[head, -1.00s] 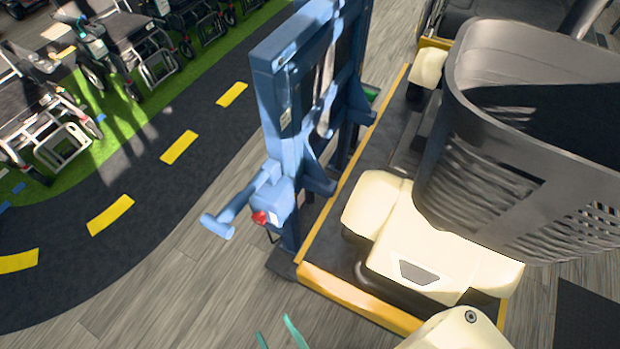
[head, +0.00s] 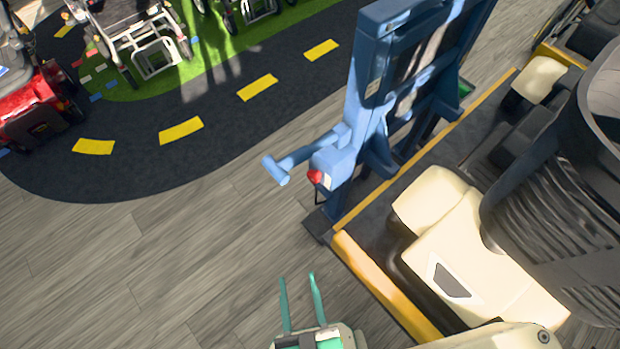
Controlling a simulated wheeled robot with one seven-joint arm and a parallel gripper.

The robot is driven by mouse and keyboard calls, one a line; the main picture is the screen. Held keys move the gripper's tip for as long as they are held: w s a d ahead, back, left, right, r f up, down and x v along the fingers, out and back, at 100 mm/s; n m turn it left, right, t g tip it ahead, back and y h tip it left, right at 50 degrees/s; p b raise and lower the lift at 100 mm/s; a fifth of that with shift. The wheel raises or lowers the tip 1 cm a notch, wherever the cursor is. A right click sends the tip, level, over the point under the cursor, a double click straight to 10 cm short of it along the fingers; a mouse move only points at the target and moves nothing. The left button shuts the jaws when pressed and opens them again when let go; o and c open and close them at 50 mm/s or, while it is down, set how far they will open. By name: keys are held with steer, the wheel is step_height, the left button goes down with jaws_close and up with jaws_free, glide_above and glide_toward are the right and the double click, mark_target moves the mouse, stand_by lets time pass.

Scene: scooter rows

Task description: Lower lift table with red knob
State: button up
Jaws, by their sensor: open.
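The blue lift table frame (head: 369,85) stands upright at the upper centre right of the head view. Its red knob (head: 314,177) sticks out low on the frame's left side, beside a blue handle (head: 281,169). The lift's dark platform (head: 376,202) has a yellow edge and carries a cream scooter (head: 478,262). My gripper (head: 299,277) is at the bottom centre with two thin green fingers apart, empty. In the picture it is below the red knob, with a clear gap between them.
A dark track (head: 110,165) with yellow dashes curves across the left. Wheelchairs (head: 148,40) and a red scooter (head: 38,118) stand at the upper left. Wooden floor (head: 170,255) is bare left of my gripper. The scooter's dark basket (head: 575,175) is at the right.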

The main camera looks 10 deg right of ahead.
steer(key=shift+o, duration=1.5)
steer(key=shift+a+f, duration=0.1)
steer(key=shift+f, duration=0.2)
steer(key=n+g+h, duration=0.7)
steer(key=n+h, duration=0.9)
steer(key=n, duration=0.6)
glide_toward(311, 179)
steer(key=x, duration=0.9)
steer(key=shift+w+f, duration=0.15)
steer(key=shift+w, duration=0.05)
